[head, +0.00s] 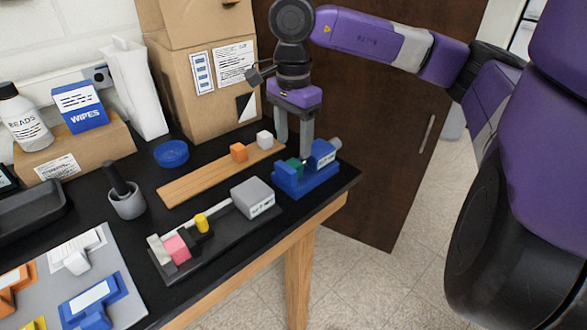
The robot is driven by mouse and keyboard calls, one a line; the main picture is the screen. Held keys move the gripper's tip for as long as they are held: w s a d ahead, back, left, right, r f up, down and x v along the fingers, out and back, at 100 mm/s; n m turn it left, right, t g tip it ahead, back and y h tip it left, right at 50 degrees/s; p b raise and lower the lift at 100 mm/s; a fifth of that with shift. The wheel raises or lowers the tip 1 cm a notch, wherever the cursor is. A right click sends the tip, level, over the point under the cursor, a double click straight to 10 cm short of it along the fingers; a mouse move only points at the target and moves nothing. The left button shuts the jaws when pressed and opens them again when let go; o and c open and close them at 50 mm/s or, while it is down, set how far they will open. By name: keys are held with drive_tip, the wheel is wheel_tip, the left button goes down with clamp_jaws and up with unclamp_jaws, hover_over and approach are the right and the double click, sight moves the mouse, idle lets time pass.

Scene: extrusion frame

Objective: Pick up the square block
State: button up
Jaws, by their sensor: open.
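My gripper (294,150) points straight down at the right end of the black table, its two grey fingers apart. The fingertips are at a small green block (295,167) that sits in a blue vise-like fixture (292,187). The fingers partly hide the green block, and I cannot tell whether they touch it. I cannot tell from the picture which block is the square block.
A dark rail device with a grey box (253,196) and a pink block (177,247) lies in front of the board. A blue bowl (172,154), a grey cup (127,205) and a cardboard box (204,100) stand behind and left. The table's edge is close to the fixture.

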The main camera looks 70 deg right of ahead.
sight(294, 163)
drive_tip(key=shift+d+f+p, duration=0.15)
drive_tip(key=shift+f+p, duration=0.45)
drive_tip(key=shift+f, duration=2.9)
clamp_jaws()
